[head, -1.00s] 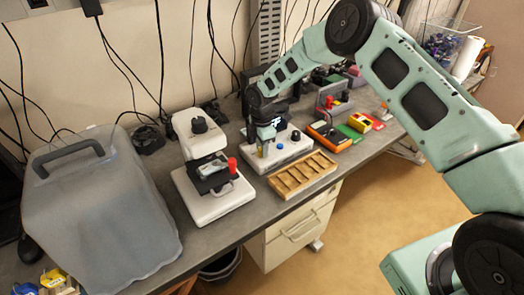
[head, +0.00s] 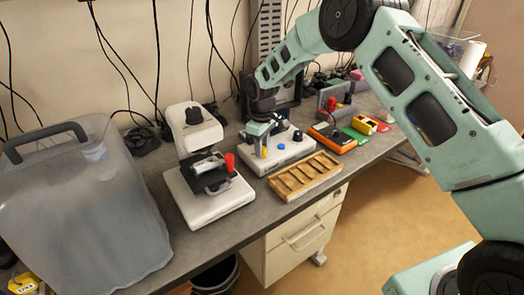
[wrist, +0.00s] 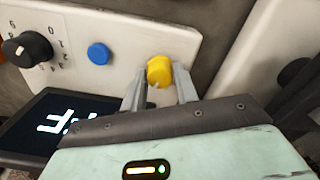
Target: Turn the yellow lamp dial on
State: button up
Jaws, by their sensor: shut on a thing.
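The yellow dial (wrist: 159,70) sits on a white control panel (wrist: 120,20), right of a blue button (wrist: 98,53) in the wrist view. My gripper (wrist: 161,76) is shut on the dial, one finger on each side of it. In the head view my gripper (head: 262,141) reaches down to the yellow dial (head: 264,152) at the panel's left end; the fingers partly cover it. A dark display (wrist: 55,125) shows white characters, partly hidden by my gripper, and I cannot read them fully.
A black knob (head: 297,136) and the blue button (head: 281,147) stand on the same panel. A white microscope-like device (head: 205,200) is to the left, a wooden tray (head: 304,177) in front. An orange box (head: 333,138) is to the right.

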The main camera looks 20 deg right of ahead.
jog(key=m+b, duration=0.1)
jog(key=m, duration=0.3)
jog(key=shift+m+b, duration=0.3)
jog(key=shift+m, duration=0.1)
dwell(0.5)
jog(key=o, duration=1)
jog(key=shift+c, duration=0.2)
jog(key=shift+r, duration=0.1)
notch_tip(320, 180, up, 17)
jog(key=b, duration=0.3)
jog(key=shift+r, duration=0.15)
